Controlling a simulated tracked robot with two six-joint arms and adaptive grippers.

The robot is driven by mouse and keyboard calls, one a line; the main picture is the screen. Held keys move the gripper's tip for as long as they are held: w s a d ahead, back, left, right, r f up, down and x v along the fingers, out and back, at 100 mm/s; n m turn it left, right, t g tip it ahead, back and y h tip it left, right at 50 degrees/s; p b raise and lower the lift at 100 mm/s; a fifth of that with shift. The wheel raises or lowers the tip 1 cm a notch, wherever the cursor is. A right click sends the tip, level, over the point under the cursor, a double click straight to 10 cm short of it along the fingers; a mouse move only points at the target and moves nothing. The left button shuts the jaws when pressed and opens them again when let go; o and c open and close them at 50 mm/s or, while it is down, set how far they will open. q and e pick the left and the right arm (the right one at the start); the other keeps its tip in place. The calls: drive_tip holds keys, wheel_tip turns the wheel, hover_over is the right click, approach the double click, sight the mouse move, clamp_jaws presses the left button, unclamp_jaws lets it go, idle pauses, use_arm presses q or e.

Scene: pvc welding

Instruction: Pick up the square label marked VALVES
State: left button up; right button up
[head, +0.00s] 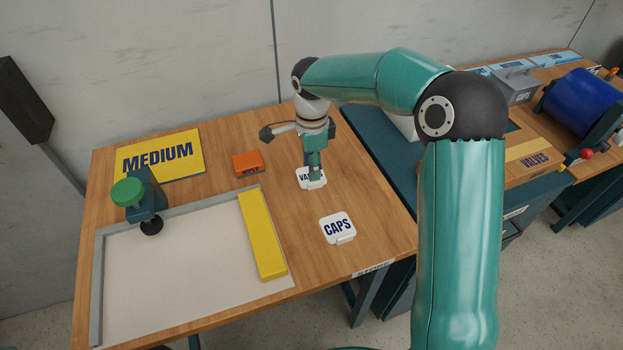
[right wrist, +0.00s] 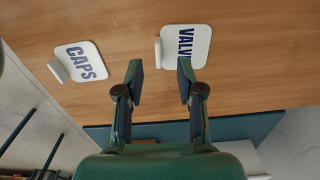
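The square white label marked VALVES (head: 303,180) lies on the wooden table, partly hidden behind my right gripper (head: 314,172) in the head view. In the right wrist view, the VALVES label (right wrist: 190,46) lies face up with a raised tab (right wrist: 159,53) on its left edge. My right gripper (right wrist: 160,78) is open, its two fingers apart with nothing between them. The tab appears ahead of the gap between the fingers, and the right finger overlaps the label's lower edge in the picture. Whether they touch cannot be told. My left gripper is not in view.
A similar CAPS label (head: 338,228) lies closer to the table's front, left of VALVES in the wrist view (right wrist: 80,62). An orange block (head: 247,163), a yellow MEDIUM sign (head: 162,156), a yellow bar (head: 262,236) and a green-knobbed clamp (head: 138,198) are to the left.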

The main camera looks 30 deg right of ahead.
sight(311, 183)
drive_tip(key=shift+s+f+p, duration=0.1)
drive_tip(key=shift+f+p, duration=0.2)
drive_tip(key=shift+f, duration=2.6)
drive_tip(key=shift+c, duration=0.3)
drive_tip(key=shift+a, duration=0.1)
clamp_jaws()
